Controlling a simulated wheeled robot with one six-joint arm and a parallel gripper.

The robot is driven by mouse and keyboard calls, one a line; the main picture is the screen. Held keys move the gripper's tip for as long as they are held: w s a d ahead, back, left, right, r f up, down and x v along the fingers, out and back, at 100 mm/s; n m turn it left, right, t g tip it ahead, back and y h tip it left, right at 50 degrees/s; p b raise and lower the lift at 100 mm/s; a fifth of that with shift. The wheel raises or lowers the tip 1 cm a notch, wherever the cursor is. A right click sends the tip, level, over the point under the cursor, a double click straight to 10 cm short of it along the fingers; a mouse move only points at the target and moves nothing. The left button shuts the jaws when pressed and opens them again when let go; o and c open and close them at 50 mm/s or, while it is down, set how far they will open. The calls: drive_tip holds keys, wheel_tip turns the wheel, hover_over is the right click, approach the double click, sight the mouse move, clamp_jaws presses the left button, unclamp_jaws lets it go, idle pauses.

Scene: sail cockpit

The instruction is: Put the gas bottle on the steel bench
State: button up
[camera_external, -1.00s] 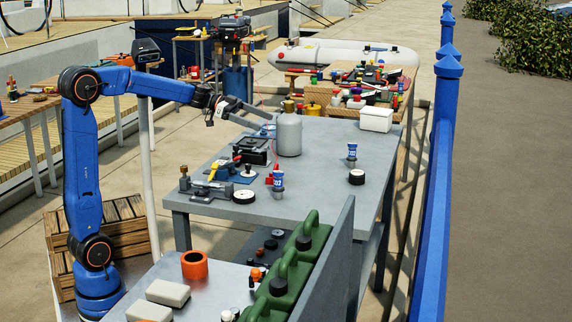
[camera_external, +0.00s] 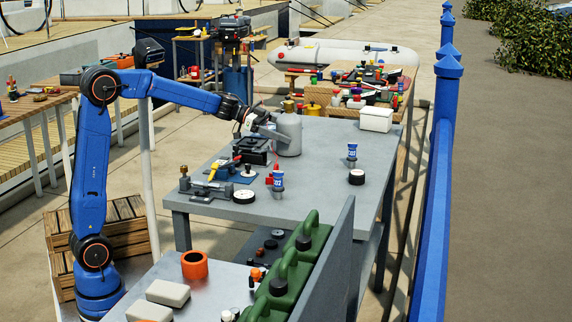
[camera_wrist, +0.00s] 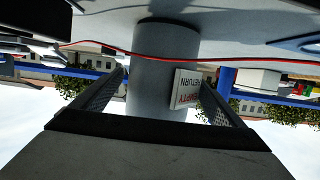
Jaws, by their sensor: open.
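My gripper (camera_external: 281,134) is at the bottle's left side. In the wrist view, which is upside down, the bottle (camera_wrist: 160,70) stands between the two open fingers of my gripper (camera_wrist: 163,95). A white label with red and dark print shows on the bottle near one finger. I cannot tell whether either finger touches it.
A dark box-like device (camera_external: 252,151) sits just left of the bottle. The bench's right front is clear.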

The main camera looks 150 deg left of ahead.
sight(290, 109)
drive_tip(key=shift+w+a, duration=0.2)
drive_tip(key=shift+w, duration=0.05)
drive_tip(key=c, duration=2)
wheel_tip(290, 109, up, 10)
drive_tip(key=shift+f, duration=0.25)
drive_tip(key=shift+r, duration=0.2)
drive_tip(key=shift+w, duration=0.25)
drive_tip(key=w+d+f, duration=0.1)
drive_tip(key=w+f, duration=0.1)
drive_tip(key=w, duration=2)
drive_tip(key=shift+m+t+h, duration=0.4)
drive_tip(key=shift+m+h, duration=0.1)
drive_tip(key=w+d, duration=0.3)
drive_tip(key=w, duration=0.3)
drive_tip(key=w+d+f, duration=0.1)
drive_tip(key=w+d, duration=0.2)
drive_tip(key=w, duration=0.4)
drive_tip(key=w+d+f, duration=0.1)
drive_tip(key=w+d, duration=0.2)
drive_tip(key=w, duration=0.4)
drive_tip(key=shift+d+f, duration=0.25)
drive_tip(key=shift+d, duration=0.15)
